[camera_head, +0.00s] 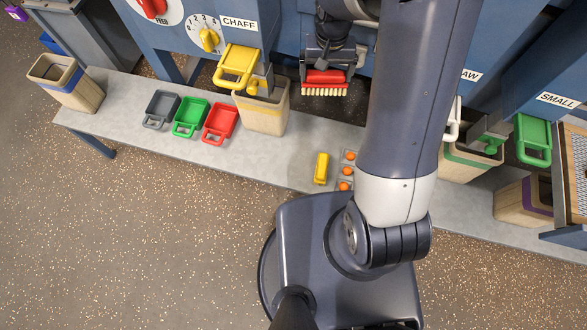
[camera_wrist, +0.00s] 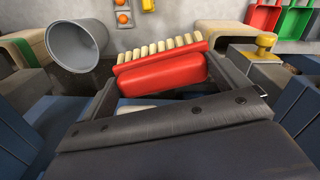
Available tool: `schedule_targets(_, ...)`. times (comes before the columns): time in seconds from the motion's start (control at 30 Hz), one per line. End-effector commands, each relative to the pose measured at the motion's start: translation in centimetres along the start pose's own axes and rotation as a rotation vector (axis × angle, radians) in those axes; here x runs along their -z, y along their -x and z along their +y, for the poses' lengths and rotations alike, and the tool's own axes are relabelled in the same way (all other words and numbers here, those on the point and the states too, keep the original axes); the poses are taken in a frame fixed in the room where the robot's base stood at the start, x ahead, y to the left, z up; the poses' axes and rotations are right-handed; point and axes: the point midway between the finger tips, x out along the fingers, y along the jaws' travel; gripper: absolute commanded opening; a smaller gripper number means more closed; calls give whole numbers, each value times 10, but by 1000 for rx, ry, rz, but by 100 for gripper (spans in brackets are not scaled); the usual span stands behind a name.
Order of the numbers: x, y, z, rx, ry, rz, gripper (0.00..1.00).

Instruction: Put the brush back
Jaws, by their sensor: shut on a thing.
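The brush has a red back and a row of pale bristles. In the head view the brush (camera_head: 324,82) is in my gripper (camera_head: 326,70), in front of the blue machine and over the back of the grey bench. In the wrist view the red brush (camera_wrist: 162,75) lies between the two fingers of my gripper (camera_wrist: 165,85), with its bristles on the side toward the bench. My gripper is shut on it. I cannot tell whether the brush touches anything else. The brush's storage place is not clearly identifiable.
A grey bench (camera_head: 140,100) carries grey (camera_head: 161,108), green (camera_head: 190,117) and red (camera_head: 220,122) scoops, a yellow block (camera_head: 321,168) and a bin (camera_head: 262,112) under the yellow-handled CHAFF gate (camera_head: 236,66). A grey bucket (camera_wrist: 76,45) shows at left in the wrist view.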

Motion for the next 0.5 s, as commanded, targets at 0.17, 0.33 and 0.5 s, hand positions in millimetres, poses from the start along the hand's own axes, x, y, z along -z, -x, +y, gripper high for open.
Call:
schedule_targets(0.17, -9, -56, -15, -2, -38, -1, 73)
schedule_targets(0.33, -18, -96, -29, -4, -78, 0, 73)
schedule_targets(0.5, -27, -136, -42, -7, -117, 0, 73)
